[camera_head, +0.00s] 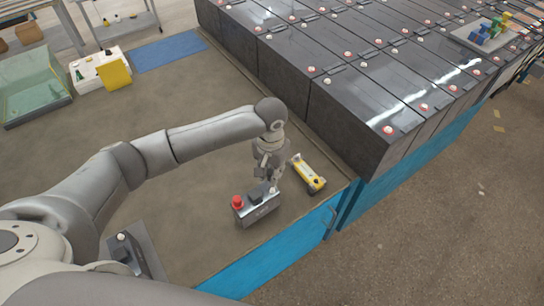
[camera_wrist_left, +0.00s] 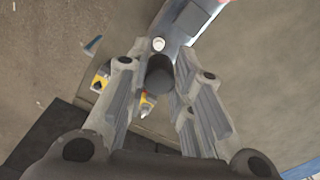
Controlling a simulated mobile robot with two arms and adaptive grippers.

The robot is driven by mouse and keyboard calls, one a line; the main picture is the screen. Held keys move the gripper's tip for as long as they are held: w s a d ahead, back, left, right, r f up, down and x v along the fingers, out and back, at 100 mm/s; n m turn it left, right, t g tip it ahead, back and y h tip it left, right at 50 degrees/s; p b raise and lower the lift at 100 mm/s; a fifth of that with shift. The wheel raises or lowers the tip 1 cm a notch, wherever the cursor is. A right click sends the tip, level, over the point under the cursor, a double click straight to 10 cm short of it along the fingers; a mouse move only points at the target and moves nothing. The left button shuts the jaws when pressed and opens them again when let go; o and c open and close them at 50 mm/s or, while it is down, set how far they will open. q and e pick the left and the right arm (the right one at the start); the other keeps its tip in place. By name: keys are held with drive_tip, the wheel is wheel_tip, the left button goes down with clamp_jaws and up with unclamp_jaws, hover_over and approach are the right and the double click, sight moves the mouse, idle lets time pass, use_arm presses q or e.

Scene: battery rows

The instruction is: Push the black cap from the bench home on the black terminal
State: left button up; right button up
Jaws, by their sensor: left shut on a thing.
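A small grey battery (camera_head: 262,212) stands on the bench near its front edge. It has a red cap (camera_head: 237,202) at its left end and a black block (camera_head: 255,196) in the middle of its top. My left gripper (camera_head: 269,182) is over the battery's right end. In the left wrist view it is shut on the black cap (camera_wrist_left: 160,76). A bare pale terminal post (camera_wrist_left: 158,44) on the battery (camera_wrist_left: 178,32) shows just beyond the cap. The cap looks apart from the post; the height between them is hard to tell. My right gripper is not in view.
A yellow tool (camera_head: 308,173) lies right of my gripper. Large dark battery rows (camera_head: 350,120) rise behind it. A second dark unit (camera_head: 132,250) sits on the bench at lower left. A blue mat (camera_head: 168,51) and a glass bin (camera_head: 38,90) are at the back left.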

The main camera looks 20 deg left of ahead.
use_arm(q)
drive_tip(key=shift+w+f+m+p, duration=0.3)
drive_tip(key=shift+m+p, duration=0.1)
drive_tip(key=shift+p, duration=0.65)
drive_tip(key=shift+w+d+f+p, duration=0.1)
drive_tip(key=shift+w+f+p, duration=0.05)
drive_tip(key=shift+f+p, duration=0.15)
drive_tip(key=shift+f, duration=0.4)
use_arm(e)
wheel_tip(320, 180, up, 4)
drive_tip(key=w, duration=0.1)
use_arm(q)
drive_tip(key=shift+f, duration=0.2)
drive_tip(key=shift+f+b, duration=0.2)
drive_tip(key=shift+b, duration=0.3)
wheel_tip(320, 180, down, 2)
drive_tip(key=b, duration=0.3)
drive_tip(key=shift+f, duration=0.25)
drive_tip(key=shift+f+b, duration=0.45)
drive_tip(key=shift+b, duration=0.05)
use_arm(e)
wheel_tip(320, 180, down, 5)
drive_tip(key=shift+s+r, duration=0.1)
